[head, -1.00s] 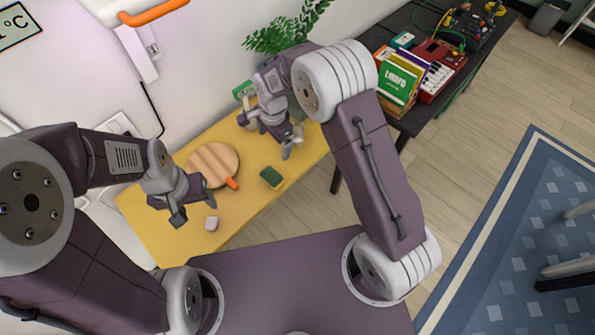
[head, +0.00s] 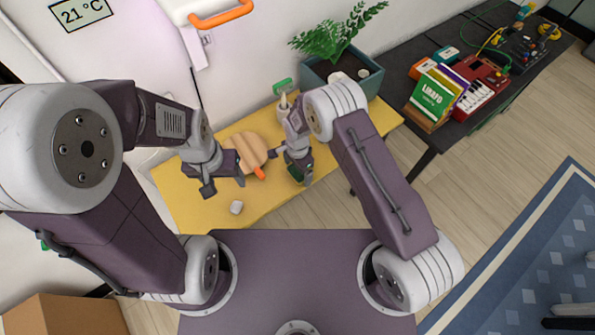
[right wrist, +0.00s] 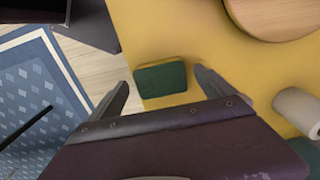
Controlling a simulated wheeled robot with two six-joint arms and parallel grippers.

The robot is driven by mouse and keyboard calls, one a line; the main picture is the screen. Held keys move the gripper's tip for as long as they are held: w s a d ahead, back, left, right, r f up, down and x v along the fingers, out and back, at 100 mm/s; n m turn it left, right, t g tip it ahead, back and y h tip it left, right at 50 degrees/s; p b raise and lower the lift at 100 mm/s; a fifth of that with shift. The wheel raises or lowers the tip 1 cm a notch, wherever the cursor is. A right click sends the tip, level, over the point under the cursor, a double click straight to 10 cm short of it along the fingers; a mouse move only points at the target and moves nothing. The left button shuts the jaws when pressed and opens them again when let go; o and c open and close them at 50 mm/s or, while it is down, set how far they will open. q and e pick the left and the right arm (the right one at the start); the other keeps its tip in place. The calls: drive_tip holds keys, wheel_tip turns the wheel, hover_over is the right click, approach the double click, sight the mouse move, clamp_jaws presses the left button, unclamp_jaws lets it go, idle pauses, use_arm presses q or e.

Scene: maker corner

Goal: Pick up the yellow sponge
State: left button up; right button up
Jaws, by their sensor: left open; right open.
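The sponge (right wrist: 161,79) lies flat on the yellow table, its dark green side up. In the right wrist view it sits between the two spread fingers of my right gripper (right wrist: 164,90), near their tips, and the fingers appear apart from it. In the head view my right gripper (head: 288,166) is open over the sponge (head: 306,177), covering part of it. My left gripper (head: 223,184) is open and empty, left of the sponge, near the round board.
A round wooden board (head: 246,152) with an orange handle lies left of the sponge. A small white block (head: 236,207) sits near the front edge. A planter (head: 352,80) stands behind. A dark table (head: 425,140) with books stands right.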

drive_tip(key=shift+w+f, duration=0.1)
drive_tip(key=shift+f, duration=0.7)
drive_tip(key=c, duration=1.6)
drive_tip(key=shift+o, duration=0.2)
drive_tip(key=shift+r, duration=0.15)
drive_tip(key=shift+r, duration=0.35)
wheel_tip(320, 180, up, 3)
drive_tip(key=shift+f+b, duration=0.1)
drive_tip(key=shift+b, duration=0.55)
drive_tip(key=s+d+r+b, duration=0.1)
drive_tip(key=s+d+r, duration=0.5)
drive_tip(key=d, duration=0.4)
drive_tip(key=shift+r, duration=0.65)
